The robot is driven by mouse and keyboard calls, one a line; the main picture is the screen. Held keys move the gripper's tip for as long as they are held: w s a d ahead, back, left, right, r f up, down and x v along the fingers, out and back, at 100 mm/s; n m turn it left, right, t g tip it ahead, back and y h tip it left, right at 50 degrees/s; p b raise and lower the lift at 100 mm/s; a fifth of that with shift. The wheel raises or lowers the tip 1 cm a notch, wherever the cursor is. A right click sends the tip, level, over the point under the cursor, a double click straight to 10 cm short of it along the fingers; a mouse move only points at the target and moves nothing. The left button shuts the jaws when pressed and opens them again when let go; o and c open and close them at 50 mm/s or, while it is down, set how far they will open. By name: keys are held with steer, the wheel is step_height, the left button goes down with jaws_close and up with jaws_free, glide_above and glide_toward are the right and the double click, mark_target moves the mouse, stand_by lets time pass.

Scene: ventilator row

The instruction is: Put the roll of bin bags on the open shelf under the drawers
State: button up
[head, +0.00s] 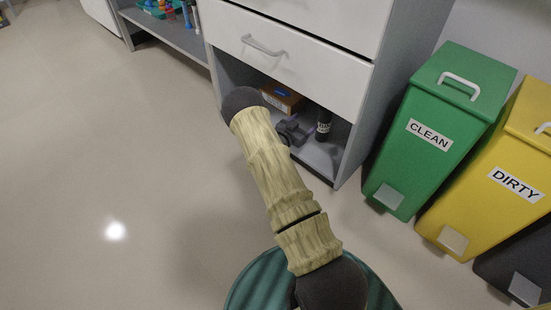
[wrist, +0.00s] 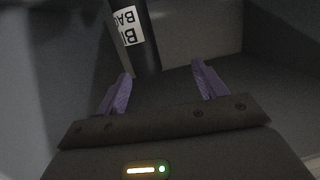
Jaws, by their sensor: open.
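The roll of bin bags (head: 324,125) is a black cylinder with a white label. It stands upright on the open shelf (head: 319,158) under the white drawers (head: 315,62). In the wrist view the roll (wrist: 146,40) stands beyond my fingertips, toward the left finger, with its label partly readable. My gripper (wrist: 163,88) is open with its purple fingers apart and nothing between them. In the head view my gripper (head: 292,132) is inside the shelf opening, left of the roll and apart from it, partly hidden by my arm.
A brown box (head: 282,97) lies deeper on the shelf. A green CLEAN bin (head: 435,125) and a yellow DIRTY bin (head: 500,180) stand right of the cabinet, with a dark bin (head: 520,265) beside them. Another shelf unit (head: 170,32) is at the upper left. The floor at left is clear.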

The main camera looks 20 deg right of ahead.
steer(key=s+a+r+n+y, duration=0.25)
steer(key=a+r+y, duration=0.35)
steer(key=a, duration=0.3)
steer(key=s+a+r+n+y, duration=0.25)
steer(key=a+r+y, duration=0.25)
steer(key=a+r, duration=0.3)
steer(key=s+a+r+n+g+y, duration=0.1)
steer(key=s+a+r+n, duration=0.1)
steer(key=s, duration=0.5)
steer(key=s+a+r+n+g+y, duration=0.1)
steer(key=s+a+r+n+g, duration=0.1)
steer(key=s, duration=0.6)
steer(key=s+a+r+n+g+y, duration=0.1)
steer(key=s+a+r+n, duration=0.1)
steer(key=s+a, duration=0.4)
steer(key=shift+s+n+g, duration=0.4)
steer(key=shift+s+n, duration=0.5)
steer(key=shift+s, duration=0.15)
steer(key=w+p+v, duration=0.2)
steer(key=p+v, duration=0.8)
steer(key=w+r+p+v, duration=0.1)
steer(key=w+p+v, duration=0.1)
steer(key=p+v, duration=0.9)
steer(key=shift+w+d, duration=0.4)
